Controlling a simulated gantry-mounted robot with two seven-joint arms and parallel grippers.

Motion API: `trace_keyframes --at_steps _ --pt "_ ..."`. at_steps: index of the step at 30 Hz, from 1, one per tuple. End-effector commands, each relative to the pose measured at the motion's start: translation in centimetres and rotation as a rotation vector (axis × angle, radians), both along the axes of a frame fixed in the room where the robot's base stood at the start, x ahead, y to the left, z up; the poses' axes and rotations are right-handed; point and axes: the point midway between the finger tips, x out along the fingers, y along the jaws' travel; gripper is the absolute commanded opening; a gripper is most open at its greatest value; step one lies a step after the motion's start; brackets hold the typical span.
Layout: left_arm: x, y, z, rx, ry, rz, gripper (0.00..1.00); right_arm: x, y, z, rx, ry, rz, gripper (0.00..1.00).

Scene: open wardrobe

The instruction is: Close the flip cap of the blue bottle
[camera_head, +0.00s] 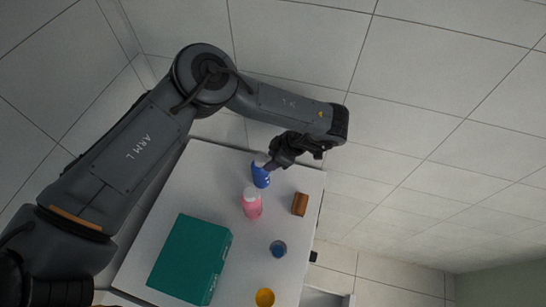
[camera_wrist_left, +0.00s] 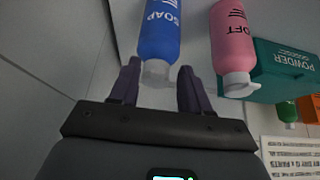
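The blue bottle (camera_head: 261,178), marked SOAP, stands on the white table near its far edge. In the left wrist view the blue bottle (camera_wrist_left: 160,35) has a whitish cap (camera_wrist_left: 157,72) facing my gripper. My left gripper (camera_head: 271,164) is at the top of the bottle in the head view. In the left wrist view my left gripper (camera_wrist_left: 158,84) is open, with its dark fingers spread on either side of the cap and visible gaps to it. Whether the flip lid is up or down is too unclear to tell. My right gripper is out of view.
A pink bottle (camera_head: 252,207) stands close beside the blue one. A teal box (camera_head: 190,260) takes up the table's left part. A brown block (camera_head: 300,204), a blue cup (camera_head: 278,249) and an orange cup (camera_head: 265,297) are on the right. Bare table (camera_head: 217,190) lies left of the bottles.

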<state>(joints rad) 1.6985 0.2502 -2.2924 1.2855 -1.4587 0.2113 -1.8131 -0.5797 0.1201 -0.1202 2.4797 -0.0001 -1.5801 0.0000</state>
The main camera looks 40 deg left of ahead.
Motion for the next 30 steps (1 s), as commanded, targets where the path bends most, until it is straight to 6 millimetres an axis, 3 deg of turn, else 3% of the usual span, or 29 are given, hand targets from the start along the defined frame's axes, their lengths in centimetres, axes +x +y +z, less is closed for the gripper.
trace_keyframes --at_steps 11,30 --pt "0.3 -0.5 0.9 0.000 -0.004 -0.002 0.47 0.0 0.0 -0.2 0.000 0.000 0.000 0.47" --pt "2.0 -4.7 8.8 0.001 -0.003 -0.002 0.47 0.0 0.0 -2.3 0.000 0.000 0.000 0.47"
